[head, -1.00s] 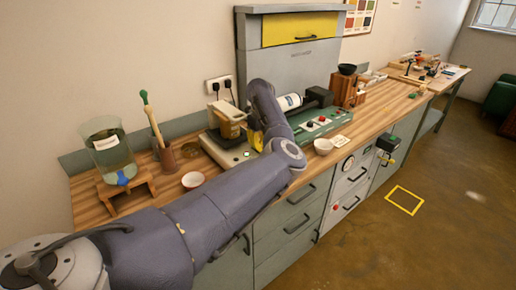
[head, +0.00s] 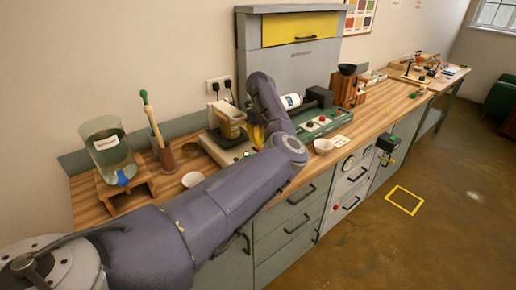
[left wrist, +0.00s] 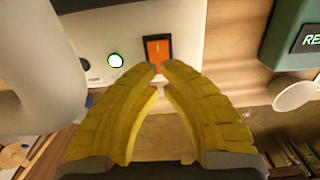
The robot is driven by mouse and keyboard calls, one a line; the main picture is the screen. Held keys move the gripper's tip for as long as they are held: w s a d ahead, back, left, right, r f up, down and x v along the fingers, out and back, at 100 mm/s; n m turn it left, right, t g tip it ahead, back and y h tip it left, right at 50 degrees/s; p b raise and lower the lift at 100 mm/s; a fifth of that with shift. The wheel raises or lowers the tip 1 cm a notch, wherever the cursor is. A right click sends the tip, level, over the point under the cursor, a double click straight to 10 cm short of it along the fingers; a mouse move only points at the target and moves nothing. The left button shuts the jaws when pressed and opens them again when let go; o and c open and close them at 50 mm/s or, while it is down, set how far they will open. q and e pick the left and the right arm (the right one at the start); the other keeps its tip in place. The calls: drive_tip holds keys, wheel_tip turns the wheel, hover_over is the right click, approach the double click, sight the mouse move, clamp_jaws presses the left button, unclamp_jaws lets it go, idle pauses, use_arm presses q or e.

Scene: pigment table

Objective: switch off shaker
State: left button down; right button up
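The shaker (head: 222,149) is a low pale machine on the bench in the head view, with an amber jar (head: 229,121) on top. In the left wrist view its pale front panel (left wrist: 190,30) carries an orange rocker switch (left wrist: 158,50) and a round lamp (left wrist: 115,60) glowing green-white. My left gripper (left wrist: 160,68) has yellow fingers with tips drawn together and nothing between them. The tips lie just below the switch in that view; I cannot tell whether they touch it. In the head view the left gripper (head: 257,136) is at the shaker's right side, partly behind my arm.
A green machine (head: 320,124) with a white bottle (head: 290,101) stands right of the shaker; its display (left wrist: 312,40) shows in the wrist view. White bowls (head: 193,180) (head: 323,146) sit near the bench's front edge. A water tank (head: 108,153) on a wooden stand is at left.

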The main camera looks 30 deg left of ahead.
use_arm(q)
drive_tip(key=shift+r, duration=2.1)
